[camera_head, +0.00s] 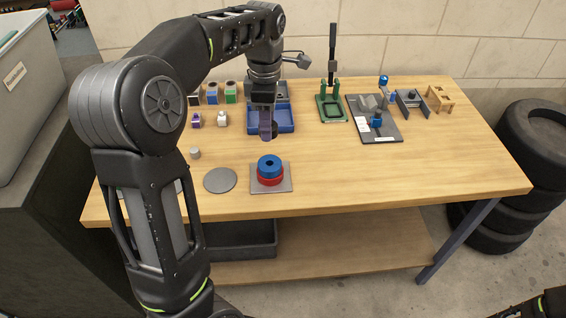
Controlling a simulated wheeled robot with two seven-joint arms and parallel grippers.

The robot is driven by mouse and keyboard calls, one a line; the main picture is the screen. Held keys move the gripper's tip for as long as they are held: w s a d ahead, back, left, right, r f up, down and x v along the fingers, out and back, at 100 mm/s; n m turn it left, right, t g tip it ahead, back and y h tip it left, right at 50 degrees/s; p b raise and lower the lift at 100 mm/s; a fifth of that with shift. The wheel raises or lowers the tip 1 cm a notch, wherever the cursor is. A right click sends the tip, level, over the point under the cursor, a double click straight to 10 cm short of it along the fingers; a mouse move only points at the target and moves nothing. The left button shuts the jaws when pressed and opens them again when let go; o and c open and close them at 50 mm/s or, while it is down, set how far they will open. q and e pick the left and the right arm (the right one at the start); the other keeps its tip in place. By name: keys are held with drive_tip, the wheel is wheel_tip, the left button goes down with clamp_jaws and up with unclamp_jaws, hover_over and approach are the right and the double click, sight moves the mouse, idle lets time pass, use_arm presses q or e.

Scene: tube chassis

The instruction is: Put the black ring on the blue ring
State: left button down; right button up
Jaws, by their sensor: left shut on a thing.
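The blue ring (269,169) lies on top of a wider red ring (270,181), and both are stacked on a grey square plate (285,187) near the table's front edge. My left gripper (267,128) points down above and behind the stack, in front of the blue tray. It is shut on a small dark thing at its fingertips, which looks like the black ring (270,131); the fingers hide part of it. The held thing is apart from the blue ring. My right gripper is out of view; only a bit of my right arm shows at the bottom right corner.
A blue tray (285,118) stands behind. A green stand (332,106) and a dark fixture board (374,120) stand right. The table's front right is clear.

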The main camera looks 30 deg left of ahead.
use_arm(q)
wheel_tip(320, 180, down, 6)
drive_tip(key=shift+f+p, duration=0.15)
drive_tip(key=shift+p, duration=0.25)
idle(0.3)
drive_tip(key=shift+f+p, duration=0.3)
drive_tip(key=shift+f, duration=1.6)
drive_tip(key=shift+f, duration=0.2)
drive_tip(key=c, duration=0.8)
unclamp_jaws()
drive_tip(key=shift+r, duration=0.1)
